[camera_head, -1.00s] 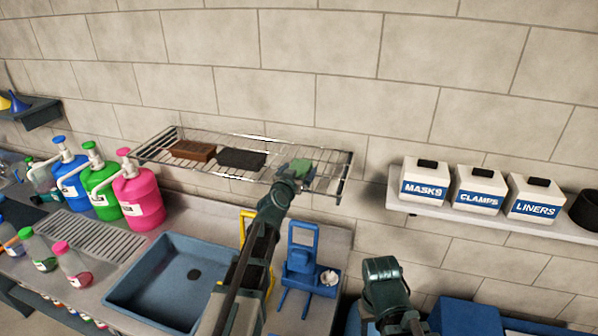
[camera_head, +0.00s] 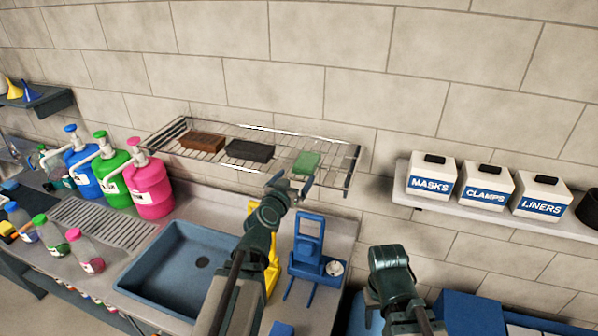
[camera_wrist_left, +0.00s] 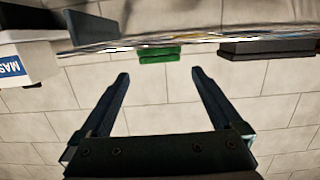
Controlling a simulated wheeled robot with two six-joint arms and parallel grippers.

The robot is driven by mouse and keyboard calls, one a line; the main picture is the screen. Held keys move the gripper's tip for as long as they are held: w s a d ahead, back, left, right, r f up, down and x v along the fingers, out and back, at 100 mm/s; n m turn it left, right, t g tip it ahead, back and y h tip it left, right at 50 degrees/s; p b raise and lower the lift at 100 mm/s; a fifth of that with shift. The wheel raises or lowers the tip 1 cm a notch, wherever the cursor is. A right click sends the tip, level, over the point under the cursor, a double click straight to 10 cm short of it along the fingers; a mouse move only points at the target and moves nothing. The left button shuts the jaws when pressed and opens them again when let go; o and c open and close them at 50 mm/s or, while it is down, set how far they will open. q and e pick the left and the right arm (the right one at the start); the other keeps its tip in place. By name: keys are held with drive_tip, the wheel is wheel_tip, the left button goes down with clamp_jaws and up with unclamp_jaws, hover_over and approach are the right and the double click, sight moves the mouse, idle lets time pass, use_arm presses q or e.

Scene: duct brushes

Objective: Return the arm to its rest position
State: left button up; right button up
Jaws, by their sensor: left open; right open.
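My left arm reaches up over the sink counter in the head view. My left gripper (camera_head: 290,184) is just in front of the wire rack's (camera_head: 225,163) right end. In the left wrist view it is open, with nothing between its fingers (camera_wrist_left: 160,75). A green block (camera_head: 306,162) lies on the rack just beyond it, apart from the fingers; it also shows in the left wrist view (camera_wrist_left: 160,55). A dark block (camera_head: 250,150) and a brown block (camera_head: 203,142) lie further left on the rack. My right arm shows at bottom right; its fingers do not show.
A blue sink (camera_head: 180,262) lies below the rack. A blue stand (camera_head: 308,258) and a yellow stand (camera_head: 272,265) are close beside my left forearm. Pump bottles (camera_head: 150,188) stand left. A shelf (camera_head: 470,218) holds labelled boxes (camera_head: 432,177).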

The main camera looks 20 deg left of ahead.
use_arm(q)
drive_tip(key=shift+s, duration=0.25)
drive_tip(key=s+d+f+m+g+h, duration=0.25)
drive_tip(key=s+d+f+g, duration=0.3)
drive_tip(key=d+f, duration=0.4)
drive_tip(key=s+a+f+n+g+y, duration=0.3)
drive_tip(key=s+f+g, duration=0.7)
drive_tip(key=s, duration=0.3)
drive_tip(key=s+d+f+m+b, duration=0.2)
drive_tip(key=d+f+b, duration=0.3)
drive_tip(key=f+b, duration=0.4)
drive_tip(key=s+d+f+m+y+b, duration=0.1)
drive_tip(key=s+d+f+b, duration=0.3)
drive_tip(key=f+b, duration=0.5)
drive_tip(key=shift+d+m+g+b, duration=0.45)
drive_tip(key=shift+d, duration=0.4)
